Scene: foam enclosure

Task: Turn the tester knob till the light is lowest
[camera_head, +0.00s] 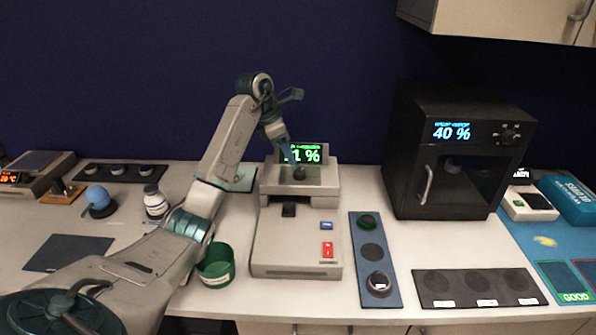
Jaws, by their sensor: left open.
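The tester (301,235) is a pale grey unit in the middle of the counter. Its screen (314,153) shows green digits, partly hidden by my gripper; I can read "1 %" at the end. A dark round knob (300,174) sits on the tester's upper ledge, below the screen. My left gripper (290,157) is open, pointing down just above and slightly left of the knob. It looks apart from the knob, though contact is hard to judge at this size. My right gripper is not in view.
A black chamber (420,170) with a blue "40 %" display stands to the right. A blue strip (354,240) with round pads lies beside the tester. A green cup (216,266) stands close under my left arm. A dark three-pad mat (480,304) lies front right.

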